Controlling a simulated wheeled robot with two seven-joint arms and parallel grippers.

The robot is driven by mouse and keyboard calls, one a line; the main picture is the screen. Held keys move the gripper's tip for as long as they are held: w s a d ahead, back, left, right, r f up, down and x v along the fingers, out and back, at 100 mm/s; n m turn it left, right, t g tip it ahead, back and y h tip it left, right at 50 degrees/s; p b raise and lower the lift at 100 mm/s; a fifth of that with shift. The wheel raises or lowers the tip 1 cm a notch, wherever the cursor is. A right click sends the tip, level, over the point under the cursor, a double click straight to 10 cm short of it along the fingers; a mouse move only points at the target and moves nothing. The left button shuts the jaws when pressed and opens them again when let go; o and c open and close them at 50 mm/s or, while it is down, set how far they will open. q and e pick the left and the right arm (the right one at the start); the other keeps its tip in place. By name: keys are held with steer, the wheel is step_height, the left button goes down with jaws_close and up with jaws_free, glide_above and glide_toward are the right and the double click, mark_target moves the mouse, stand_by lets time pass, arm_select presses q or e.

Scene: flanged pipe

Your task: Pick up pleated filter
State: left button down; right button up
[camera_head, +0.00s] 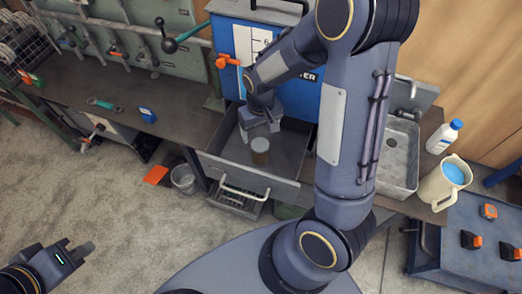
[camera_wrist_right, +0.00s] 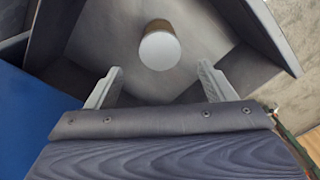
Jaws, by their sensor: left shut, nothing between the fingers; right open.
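The pleated filter (camera_head: 260,151) is a small brown cylinder with a pale top, standing upright in the grey tray (camera_head: 287,187) below the blue cabinet. It also shows in the right wrist view (camera_wrist_right: 160,46), at the top middle, with its pale round end toward the camera. My right gripper (camera_head: 261,133) is over the tray, just behind the filter in the head view. In the wrist view its fingers (camera_wrist_right: 160,88) are open and apart, with the filter beyond their tips and nothing between them. My left gripper (camera_head: 80,250) is shut and empty at the lower left, over the floor.
The blue cabinet (camera_head: 240,42) stands behind the tray, whose walls surround the filter. A metal sink (camera_head: 398,160), white bottle (camera_head: 444,136) and jug with blue liquid (camera_head: 445,183) are at right. The workbench (camera_head: 180,118) runs left. A bucket (camera_head: 184,180) stands on the floor.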

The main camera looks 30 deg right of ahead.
mark_target(260, 144)
step_height(260, 144, down, 8)
steer(key=shift+a+f, duration=0.1)
steer(key=shift+f, duration=0.15)
steer(key=c, duration=1.1)
